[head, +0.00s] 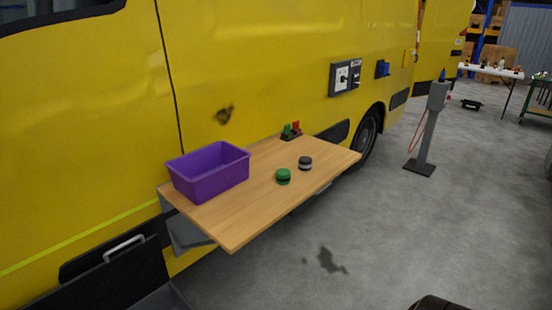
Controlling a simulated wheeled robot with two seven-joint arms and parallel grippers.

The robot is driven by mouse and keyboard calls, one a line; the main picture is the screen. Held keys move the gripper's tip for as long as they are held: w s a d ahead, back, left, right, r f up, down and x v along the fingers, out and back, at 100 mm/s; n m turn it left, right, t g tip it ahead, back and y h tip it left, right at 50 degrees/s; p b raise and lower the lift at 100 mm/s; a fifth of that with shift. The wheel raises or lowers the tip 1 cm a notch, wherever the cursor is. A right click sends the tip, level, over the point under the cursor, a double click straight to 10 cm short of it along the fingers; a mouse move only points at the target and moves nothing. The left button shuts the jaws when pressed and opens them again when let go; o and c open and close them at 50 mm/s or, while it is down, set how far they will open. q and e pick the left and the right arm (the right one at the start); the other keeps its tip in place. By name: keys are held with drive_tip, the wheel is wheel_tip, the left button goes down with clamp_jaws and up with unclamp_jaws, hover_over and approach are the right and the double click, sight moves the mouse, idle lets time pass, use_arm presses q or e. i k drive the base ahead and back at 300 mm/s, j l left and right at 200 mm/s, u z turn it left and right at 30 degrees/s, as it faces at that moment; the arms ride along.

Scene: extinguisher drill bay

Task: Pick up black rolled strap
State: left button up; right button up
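A small dark, round roll with a greyish band (305,163) stands on the wooden fold-out table (240,222), right of its middle. It looks like the black rolled strap. A similar green roll with a dark band (283,177) stands just to its left and nearer, with a small gap between them. Neither of my grippers shows in the head view, and nothing is seen touching either roll.
A purple open bin (208,172) stands at the table's left end. A small dark holder with green and red pieces (291,131) is at the back edge against the yellow van (270,60). A grey post (428,130) stands on the floor to the right. The table's front is clear.

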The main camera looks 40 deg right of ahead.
sight(305, 162)
drive_tip(key=l+u, duration=0.3)
drive_tip(key=l, duration=0.95)
drive_tip(key=l+u, duration=0.3)
drive_tip(key=l, duration=0.9)
drive_tip(key=k, duration=0.05)
